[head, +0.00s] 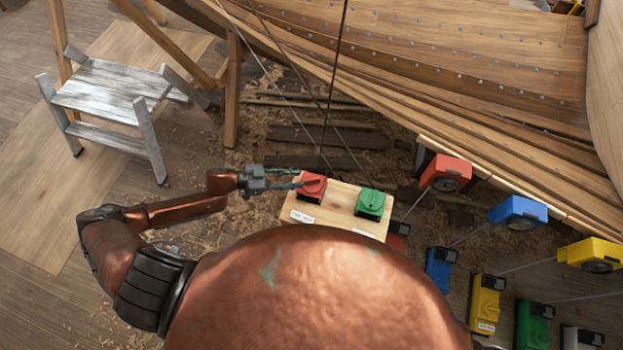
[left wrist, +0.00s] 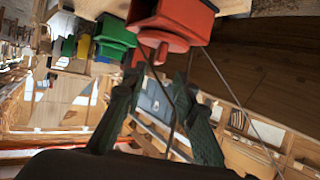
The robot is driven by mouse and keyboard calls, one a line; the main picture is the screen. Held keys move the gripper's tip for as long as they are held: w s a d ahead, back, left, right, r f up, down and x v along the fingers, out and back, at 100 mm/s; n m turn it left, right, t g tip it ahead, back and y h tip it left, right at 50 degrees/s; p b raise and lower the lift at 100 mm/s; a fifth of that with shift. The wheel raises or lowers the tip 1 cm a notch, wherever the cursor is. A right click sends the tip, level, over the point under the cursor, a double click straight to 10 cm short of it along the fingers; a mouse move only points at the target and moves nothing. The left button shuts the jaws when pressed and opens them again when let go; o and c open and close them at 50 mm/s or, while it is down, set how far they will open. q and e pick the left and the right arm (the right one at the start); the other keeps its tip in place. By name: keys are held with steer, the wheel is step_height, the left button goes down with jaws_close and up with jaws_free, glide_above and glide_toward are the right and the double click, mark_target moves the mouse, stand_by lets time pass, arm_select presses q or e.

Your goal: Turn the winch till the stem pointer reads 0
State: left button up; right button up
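A red winch (head: 313,187) with a red knob sits on a pale wooden board (head: 337,211), beside a green winch (head: 371,203). My left gripper (head: 298,179) reaches in from the left, its fingertips at the red winch's left side. In the left wrist view the fingers (left wrist: 160,78) stand apart, with the red winch's round knob (left wrist: 164,41) just beyond the tips; I cannot tell whether they touch it. No winch is seen gripped. The white label (head: 302,217) below the red winch is too small to read. No stem pointer reading can be made out. My right gripper is out of view.
Red (head: 446,172), blue (head: 518,212) and yellow (head: 591,253) boxes with dark round faces stand along the hull (head: 470,60). Several smaller coloured boxes line the lower right. Thin lines rise past the board. A step stool (head: 110,92) stands at the left.

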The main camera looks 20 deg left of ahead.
mark_target(310, 180)
arm_select(q)
steer(key=shift+g, duration=0.3)
steer(key=shift+p+x, duration=0.4)
steer(key=shift+x, duration=3.15)
steer(key=shift+c, duration=0.7)
jaws_close()
